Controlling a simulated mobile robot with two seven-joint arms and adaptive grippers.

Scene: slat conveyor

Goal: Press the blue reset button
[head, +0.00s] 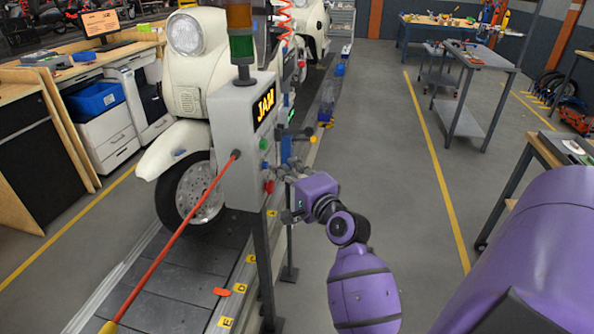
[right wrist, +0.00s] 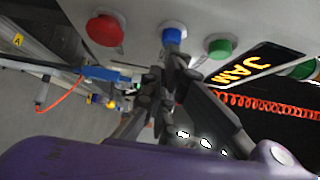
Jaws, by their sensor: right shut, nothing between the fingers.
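The blue button (right wrist: 174,33) sits on the light grey control box (head: 235,120), between a red button (right wrist: 103,30) and a green button (right wrist: 219,48) in the right wrist view. My right gripper (right wrist: 172,60) is shut and empty, its fingertips right at the blue button's near edge in that view. I cannot tell whether they touch it. In the head view my right gripper (head: 282,172) is just right of the box's button face, level with the buttons. My left gripper is not in view.
The box stands on posts beside the slat conveyor (head: 180,285), with a lit JAM sign (head: 265,105) and a light tower (head: 241,40). A long red rod (head: 170,245) slants from it to the lower left. A cream scooter (head: 180,100) stands behind.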

